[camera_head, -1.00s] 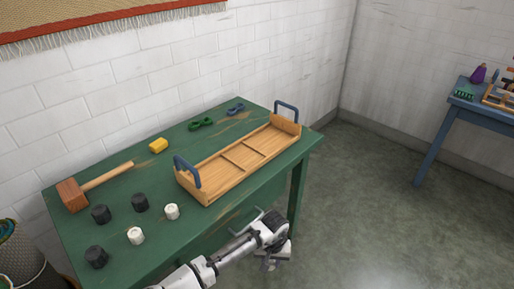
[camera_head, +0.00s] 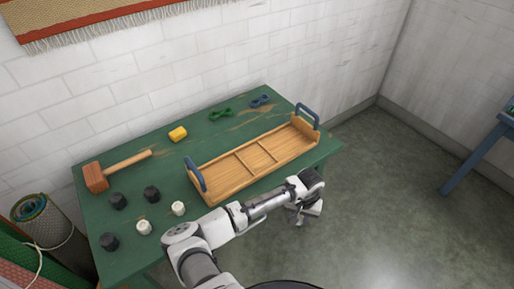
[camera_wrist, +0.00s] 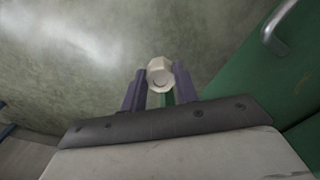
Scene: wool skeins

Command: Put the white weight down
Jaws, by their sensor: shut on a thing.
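My gripper (camera_wrist: 160,82) is shut on a white weight (camera_wrist: 160,70), which shows between the fingertips in the wrist view. In the head view my gripper (camera_head: 305,212) hangs over the floor just off the front edge of the green table (camera_head: 110,255), right of the tray; the held weight cannot be made out there. Two other white weights stand upright on the table, one white weight (camera_head: 144,227) at the front left and another white weight (camera_head: 178,208) near the tray's left end.
A wooden tray (camera_head: 227,188) with blue handles and dividers lies on the table. Several dark weights (camera_head: 152,194), a mallet (camera_head: 96,178) and yellow (camera_head: 178,134), green (camera_head: 220,114) and blue (camera_head: 260,101) skeins lie around it. Bare tabletop shows between them.

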